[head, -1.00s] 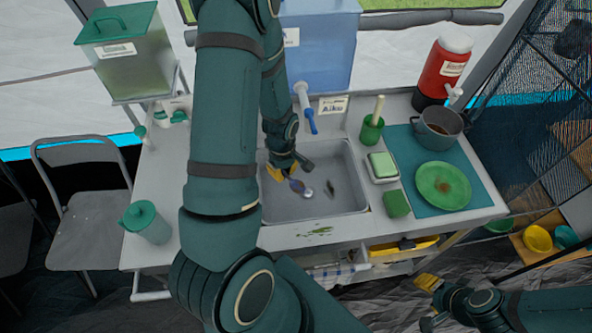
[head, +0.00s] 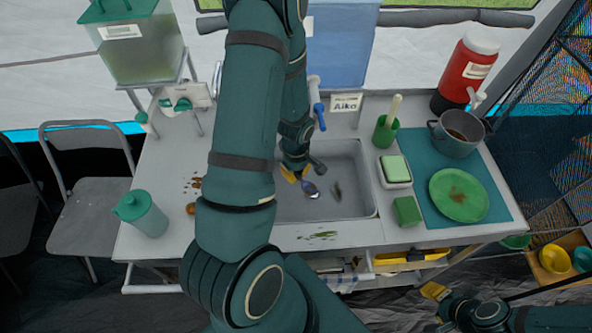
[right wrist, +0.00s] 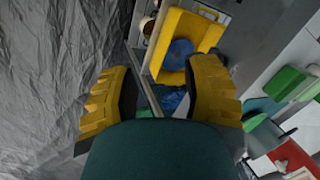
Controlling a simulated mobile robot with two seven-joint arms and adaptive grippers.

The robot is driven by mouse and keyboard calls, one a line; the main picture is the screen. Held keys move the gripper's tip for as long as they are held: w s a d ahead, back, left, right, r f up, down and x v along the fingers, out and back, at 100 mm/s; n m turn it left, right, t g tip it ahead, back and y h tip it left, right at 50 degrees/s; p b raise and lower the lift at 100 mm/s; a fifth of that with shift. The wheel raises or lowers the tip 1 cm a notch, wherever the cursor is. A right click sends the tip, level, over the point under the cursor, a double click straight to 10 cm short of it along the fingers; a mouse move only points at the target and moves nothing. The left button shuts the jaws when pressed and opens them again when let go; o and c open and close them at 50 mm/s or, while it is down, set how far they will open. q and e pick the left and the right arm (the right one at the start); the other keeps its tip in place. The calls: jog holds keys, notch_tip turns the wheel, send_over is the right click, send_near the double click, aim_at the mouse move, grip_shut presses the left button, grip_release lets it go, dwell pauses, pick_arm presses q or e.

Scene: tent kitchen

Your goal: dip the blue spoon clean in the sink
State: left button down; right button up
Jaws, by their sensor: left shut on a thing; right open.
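The sink (head: 357,203) is a grey basin set in the table. My left gripper (head: 297,174) reaches into it and is shut on the blue spoon (head: 310,188). The spoon's bowl end shows below the yellow fingertips and looks shiny; its handle is mostly hidden. I cannot tell if the spoon touches the water or the basin floor. A dark green scrap (head: 337,191) lies in the sink beside it. My right gripper (head: 436,292) is at the lower right, off the table. In the right wrist view it is open and empty (right wrist: 160,95).
A green sponge (head: 407,211), a soap dish (head: 395,172), a brush in a green cup (head: 385,132), a green plate (head: 459,195) and a pot (head: 457,133) stand right of the sink. A green jug (head: 142,213) stands left. A blue tap (head: 319,115) hangs behind the sink.

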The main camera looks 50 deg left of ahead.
aim_at(296, 174)
pick_arm(q)
jog(key=shift+f+b, duration=0.5)
jog(key=shift+f, duration=0.45)
jog(key=shift+f+b, duration=1.55)
jog(key=shift+f, duration=0.75)
jog(key=shift+r+p, duration=2.15)
jog(key=shift+r, duration=0.85)
jog(key=shift+r+p, duration=1.8)
jog(key=shift+r, duration=0.75)
